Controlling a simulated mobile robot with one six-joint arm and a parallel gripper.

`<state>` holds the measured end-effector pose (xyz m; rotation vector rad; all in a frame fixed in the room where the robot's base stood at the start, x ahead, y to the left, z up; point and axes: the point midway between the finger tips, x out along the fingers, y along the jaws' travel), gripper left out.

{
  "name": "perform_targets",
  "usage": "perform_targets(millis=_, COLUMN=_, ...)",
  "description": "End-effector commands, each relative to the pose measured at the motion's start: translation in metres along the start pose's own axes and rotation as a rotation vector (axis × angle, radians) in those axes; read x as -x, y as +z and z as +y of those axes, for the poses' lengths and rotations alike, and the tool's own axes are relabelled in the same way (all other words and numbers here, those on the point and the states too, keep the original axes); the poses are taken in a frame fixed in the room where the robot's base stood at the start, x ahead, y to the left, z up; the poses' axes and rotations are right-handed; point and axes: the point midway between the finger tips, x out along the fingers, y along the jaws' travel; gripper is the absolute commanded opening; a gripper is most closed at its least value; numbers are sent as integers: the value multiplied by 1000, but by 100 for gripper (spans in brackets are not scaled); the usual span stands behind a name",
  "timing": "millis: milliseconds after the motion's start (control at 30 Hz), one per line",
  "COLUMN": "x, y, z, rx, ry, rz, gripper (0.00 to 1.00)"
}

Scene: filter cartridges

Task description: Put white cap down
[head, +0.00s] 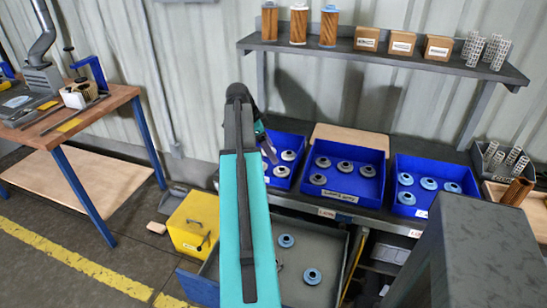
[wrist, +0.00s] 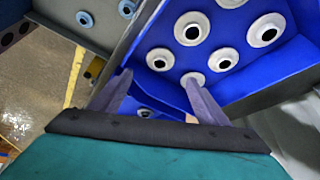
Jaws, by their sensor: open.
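My gripper (wrist: 158,80) is open in the wrist view, with one finger on each side and no cap clearly between them. Several white caps with dark centres lie in a blue bin (wrist: 245,88). One white cap (wrist: 193,80) shows right by the right fingertip; I cannot tell whether they touch. Another white cap (wrist: 160,59) lies just beyond the fingertips. In the head view, white caps (head: 289,155) lie in the left blue bin (head: 294,185), partly hidden by my arm. The gripper's fingers are mostly hidden there.
The middle blue bin (head: 345,193) holds grey-white caps, and the right blue bin (head: 428,211) holds light-blue caps. A grey tray (head: 334,247) below holds blue caps (head: 312,276). A shelf (head: 383,60) above carries filters and boxes. A yellow box (head: 192,222) stands left.

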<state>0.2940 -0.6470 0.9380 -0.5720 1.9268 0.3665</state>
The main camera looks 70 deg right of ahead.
Motion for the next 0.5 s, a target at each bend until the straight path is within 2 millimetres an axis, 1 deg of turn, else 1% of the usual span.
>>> perform_targets(millis=100, x=13, y=1, z=-1, rx=1, ry=-1, rz=0, gripper=69)
perform_targets(millis=200, x=21, y=0, z=-1, rx=1, ry=-1, rz=0, gripper=69)
perform_targets(millis=333, x=26, y=0, z=0, rx=1, ry=1, rz=0, gripper=69)
perform_targets(millis=500, x=27, y=0, z=0, rx=1, ry=1, rz=0, gripper=69)
